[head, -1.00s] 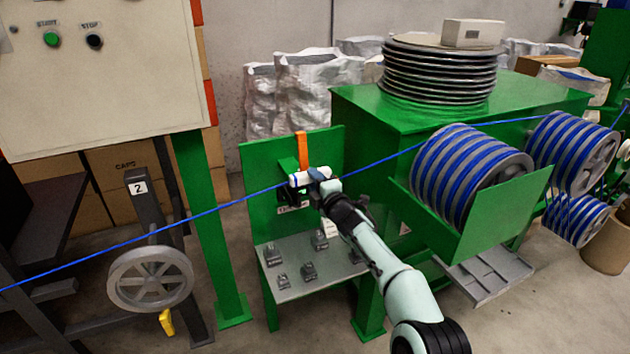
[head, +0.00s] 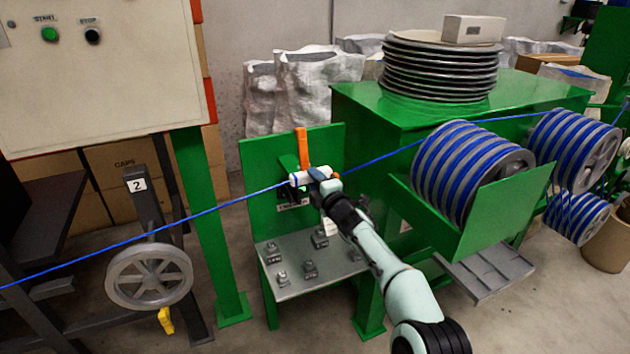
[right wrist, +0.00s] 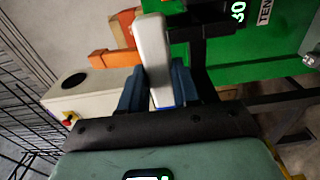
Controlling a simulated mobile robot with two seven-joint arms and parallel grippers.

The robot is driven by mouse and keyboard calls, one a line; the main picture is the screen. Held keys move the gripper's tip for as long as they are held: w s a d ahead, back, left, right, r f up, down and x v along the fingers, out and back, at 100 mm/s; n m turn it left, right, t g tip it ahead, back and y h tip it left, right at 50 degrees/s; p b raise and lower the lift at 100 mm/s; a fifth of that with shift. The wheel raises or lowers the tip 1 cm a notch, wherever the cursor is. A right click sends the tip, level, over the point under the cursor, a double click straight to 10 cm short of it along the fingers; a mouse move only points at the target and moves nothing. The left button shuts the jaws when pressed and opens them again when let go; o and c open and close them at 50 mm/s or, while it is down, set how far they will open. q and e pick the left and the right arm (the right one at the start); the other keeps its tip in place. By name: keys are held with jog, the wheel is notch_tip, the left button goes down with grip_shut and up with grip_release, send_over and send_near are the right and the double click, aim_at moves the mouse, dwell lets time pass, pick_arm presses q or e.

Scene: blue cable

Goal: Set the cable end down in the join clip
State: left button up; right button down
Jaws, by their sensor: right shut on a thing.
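My right gripper (head: 318,177) is at the upright green panel (head: 262,165) of the small stand. In the right wrist view its blue fingers (right wrist: 158,88) are closed on a pale, bar-like cable end (right wrist: 153,48), with a little blue at its base. In the head view a white sleeve (head: 298,179) with a blue band shows just left of the fingers. The blue cable (head: 235,201) runs taut from the left to this spot and on to the drums at right. An orange lever (head: 303,148) stands above it. The join clip is hidden or cannot be told apart here. My left gripper is not in view.
Below, a grey shelf (head: 292,290) carries several small metal blocks. Blue-wound drums (head: 465,175) stand right, a grey pulley wheel (head: 150,277) and a START/STOP panel (head: 100,100) left. In the wrist view, a black part (right wrist: 195,25) is close beside the fingers.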

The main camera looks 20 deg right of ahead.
jog(key=shift+f+b, duration=0.3)
jog(key=shift+f, duration=0.1)
jog(key=shift+f+b, duration=0.55)
jog(key=shift+f+b, duration=0.6)
jog(key=shift+f, duration=0.05)
dwell(0.8)
jog(key=c, duration=0.7)
grip_release()
jog(key=shift+c, duration=0.2)
jog(key=shift+f, duration=0.1)
